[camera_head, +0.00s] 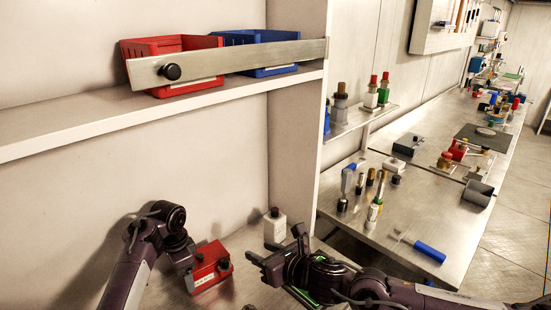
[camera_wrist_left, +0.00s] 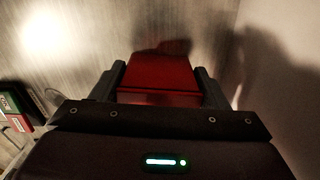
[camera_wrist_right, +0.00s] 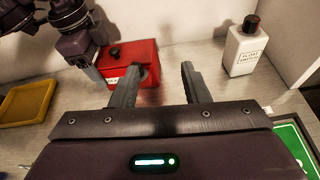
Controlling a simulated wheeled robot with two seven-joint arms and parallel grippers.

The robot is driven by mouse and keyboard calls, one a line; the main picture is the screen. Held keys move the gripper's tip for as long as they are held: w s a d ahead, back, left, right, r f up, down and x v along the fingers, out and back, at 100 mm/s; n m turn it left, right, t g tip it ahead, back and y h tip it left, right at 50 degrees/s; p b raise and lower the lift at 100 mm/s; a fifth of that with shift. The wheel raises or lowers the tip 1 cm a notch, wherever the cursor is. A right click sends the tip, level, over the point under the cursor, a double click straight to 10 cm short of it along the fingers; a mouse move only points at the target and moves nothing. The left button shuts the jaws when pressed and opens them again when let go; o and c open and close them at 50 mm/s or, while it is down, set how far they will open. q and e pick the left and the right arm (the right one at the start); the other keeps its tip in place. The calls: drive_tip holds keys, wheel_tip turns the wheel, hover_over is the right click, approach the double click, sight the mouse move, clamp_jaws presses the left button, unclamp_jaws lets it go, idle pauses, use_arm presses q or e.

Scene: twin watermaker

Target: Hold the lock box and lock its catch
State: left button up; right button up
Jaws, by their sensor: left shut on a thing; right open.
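The red lock box (camera_head: 209,267) sits on the metal counter at the lower middle of the head view. It has a white label and dark knobs on it. My left gripper (camera_wrist_left: 160,85) is shut on the box, one finger on each side. The box also shows in the right wrist view (camera_wrist_right: 143,56), with a black knob on top and a white label on its front. My right gripper (camera_wrist_right: 159,82) is open and empty, its fingers close in front of the box's right part. In the head view the right gripper (camera_head: 272,254) is right of the box. The catch's state cannot be told.
A yellow tray (camera_wrist_right: 27,101) lies left of the box. A green item (camera_wrist_right: 292,143) lies at the right. A shelf (camera_head: 90,119) with red and blue bins runs above.

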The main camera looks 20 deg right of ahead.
drive_tip(key=w+d+r+m+h, duration=0.3)
drive_tip(key=w+r+m+h, duration=0.2)
drive_tip(key=m, duration=0.6)
drive_tip(key=w+d+r+m+t+h, duration=0.1)
drive_tip(key=w+d+r+m+h, duration=0.3)
drive_tip(key=w+r+m, duration=0.6)
drive_tip(key=shift+w+d+r+m+h, duration=0.15)
drive_tip(key=shift+w+d+m+h, duration=0.1)
drive_tip(key=shift+w+m+h, duration=0.7)
drive_tip(key=shift+s, duration=0.1)
